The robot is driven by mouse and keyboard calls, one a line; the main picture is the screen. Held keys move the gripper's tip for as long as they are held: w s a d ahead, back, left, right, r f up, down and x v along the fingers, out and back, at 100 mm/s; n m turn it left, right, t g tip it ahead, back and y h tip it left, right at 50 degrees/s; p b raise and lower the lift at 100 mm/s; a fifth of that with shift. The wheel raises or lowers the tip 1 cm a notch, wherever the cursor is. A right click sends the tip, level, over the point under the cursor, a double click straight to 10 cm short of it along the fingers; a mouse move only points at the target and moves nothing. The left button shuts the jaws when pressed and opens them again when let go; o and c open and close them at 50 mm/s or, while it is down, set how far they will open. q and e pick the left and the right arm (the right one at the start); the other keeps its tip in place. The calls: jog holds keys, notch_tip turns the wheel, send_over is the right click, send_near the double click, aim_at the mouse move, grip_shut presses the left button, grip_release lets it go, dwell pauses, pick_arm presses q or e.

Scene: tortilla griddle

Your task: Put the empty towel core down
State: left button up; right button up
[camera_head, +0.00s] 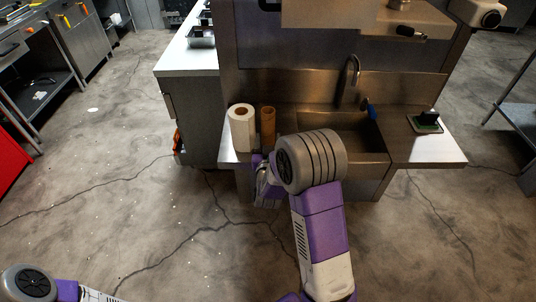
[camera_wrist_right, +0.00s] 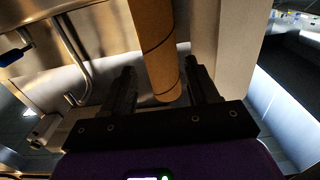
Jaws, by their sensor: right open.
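The empty towel core (camera_head: 268,127) is a brown cardboard tube standing upright on the left end of the steel sink counter. In the right wrist view the core (camera_wrist_right: 156,50) shows between the two dark fingers of my right gripper (camera_wrist_right: 160,84). The fingers are open, with a gap on each side of the core. In the head view my right gripper (camera_head: 264,182) is at the counter's front edge, partly hidden by my own wrist. My left gripper is out of view; only part of my left arm shows at the lower left.
A white paper towel roll (camera_head: 242,130) stands just left of the core, close to it. The sink basin (camera_head: 345,135) with its faucet (camera_head: 352,72) is to the right.

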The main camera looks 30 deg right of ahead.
jog(key=v, duration=0.8)
jog(key=s+a+f+n+g+y, duration=0.1)
jog(key=s+a+f+g+y, duration=0.25)
jog(key=f, duration=0.75)
jog(key=s+a+f+n+g+y, duration=0.1)
jog(key=a+f+g+y, duration=0.2)
jog(key=a+f+y, duration=0.5)
jog(key=s+a+f+n+g+y, duration=0.1)
jog(key=s+a+f+g, duration=0.3)
jog(key=s, duration=0.4)
jog(key=s+a+f+g+y, duration=0.1)
jog(key=s+a+f+g, duration=0.3)
jog(key=s+f, duration=0.3)
jog(key=shift+s+a+f+n, duration=0.3)
jog(key=shift+s+a+n, duration=0.1)
jog(key=shift+s+a, duration=0.1)
jog(key=shift+d+p, duration=0.1)
jog(key=shift+p, duration=0.2)
